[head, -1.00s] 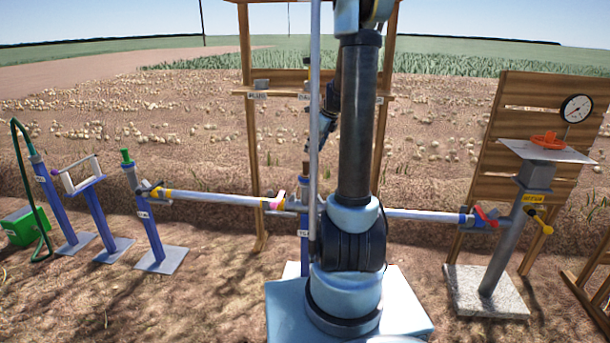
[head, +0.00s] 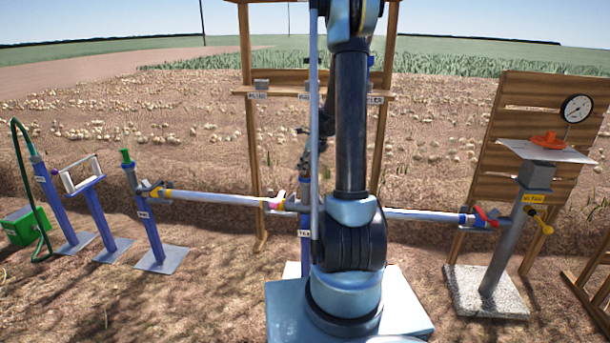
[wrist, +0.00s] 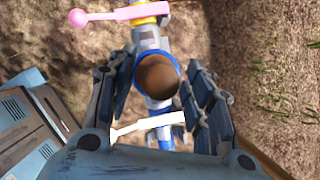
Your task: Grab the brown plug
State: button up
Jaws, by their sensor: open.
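The brown plug (wrist: 158,75) shows in the wrist view as a round brown top set in a blue-rimmed pipe end. My gripper (wrist: 163,84) is open, with one finger on each side of the plug. I see gaps between the fingers and the plug, and cannot tell the height between them. In the head view my gripper (head: 304,160) is above the middle of the pipe line, partly behind the arm and a grey pole. The plug cannot be made out in the head view.
A pink-knobbed handle (wrist: 100,17) sits on the pipe close to the plug. A grey pipe (head: 215,198) runs left to a green-topped blue post (head: 149,215). A gauge (head: 577,108) and an orange wheel (head: 545,141) stand right. A wooden shelf (head: 283,94) stands behind.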

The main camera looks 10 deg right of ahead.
jog(key=shift+w+a+f, duration=0.15)
jog(key=shift+a+f, duration=0.05)
jog(key=shift+f, duration=0.4)
grip_shut()
